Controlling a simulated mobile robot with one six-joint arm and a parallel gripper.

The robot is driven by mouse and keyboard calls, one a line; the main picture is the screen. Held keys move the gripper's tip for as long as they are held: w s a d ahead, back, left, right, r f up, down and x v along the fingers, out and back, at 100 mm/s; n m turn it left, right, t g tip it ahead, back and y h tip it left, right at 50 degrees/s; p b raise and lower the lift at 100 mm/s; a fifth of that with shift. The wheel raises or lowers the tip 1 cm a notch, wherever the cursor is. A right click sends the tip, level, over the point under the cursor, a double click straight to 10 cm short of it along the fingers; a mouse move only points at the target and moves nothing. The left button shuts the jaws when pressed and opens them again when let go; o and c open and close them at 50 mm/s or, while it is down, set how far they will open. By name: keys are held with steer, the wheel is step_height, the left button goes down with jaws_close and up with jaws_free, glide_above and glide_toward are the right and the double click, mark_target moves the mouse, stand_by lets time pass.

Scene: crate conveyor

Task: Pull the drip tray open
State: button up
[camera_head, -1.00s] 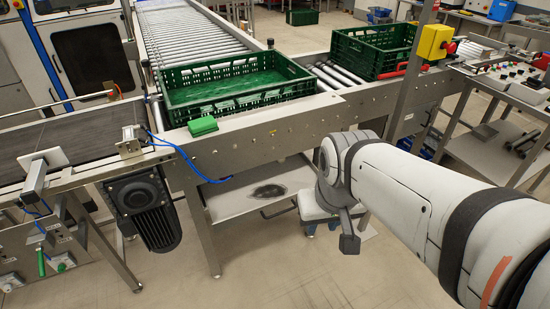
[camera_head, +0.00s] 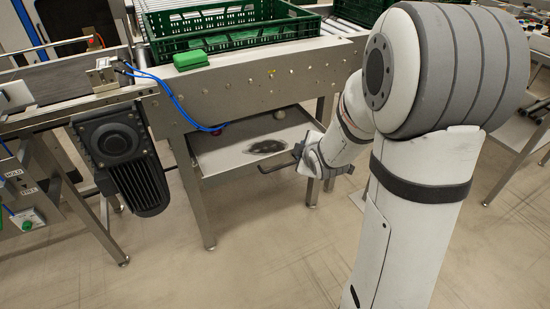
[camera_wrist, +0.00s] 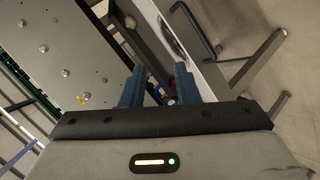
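The drip tray (camera_head: 220,160) is a shallow metal tray with a dark stain, under the conveyor frame. A dark bar handle (camera_head: 279,166) stands out from its front edge. In the wrist view the tray (camera_wrist: 148,14) is at top centre, with the handle (camera_wrist: 196,32) to the right of and beyond my fingers. My gripper (camera_wrist: 159,76) is open, its two blue-grey fingers apart with no handle between them. In the head view my gripper (camera_head: 300,151) is by the handle's right end; its fingers are too small there to tell whether they touch it.
The conveyor side beam (camera_head: 265,85) runs above the tray, with a green crate (camera_head: 230,38) on top. A dark motor (camera_head: 122,160) hangs left of the tray. A table leg (camera_head: 195,205) stands at the tray's left. The floor in front is clear.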

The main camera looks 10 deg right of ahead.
mark_target(280, 167)
steer(key=w+a+f+n+t+y+b, duration=0.15)
steer(key=f+n+b, duration=0.25)
steer(key=f, duration=0.4)
steer(key=w+a+f+n+t+y+b, duration=0.1)
steer(key=w+f+n+t+y+b, duration=0.2)
steer(key=f, duration=0.5)
steer(key=shift+n+g, duration=0.35)
steer(key=shift+n, duration=0.05)
steer(key=x, duration=0.2)
steer(key=b+x, duration=0.1)
steer(key=x, duration=0.2)
steer(key=b+x, duration=0.1)
steer(key=x, duration=0.1)
steer(key=shift+w+r, duration=0.35)
steer(key=shift+w, duration=0.05)
jaws_close()
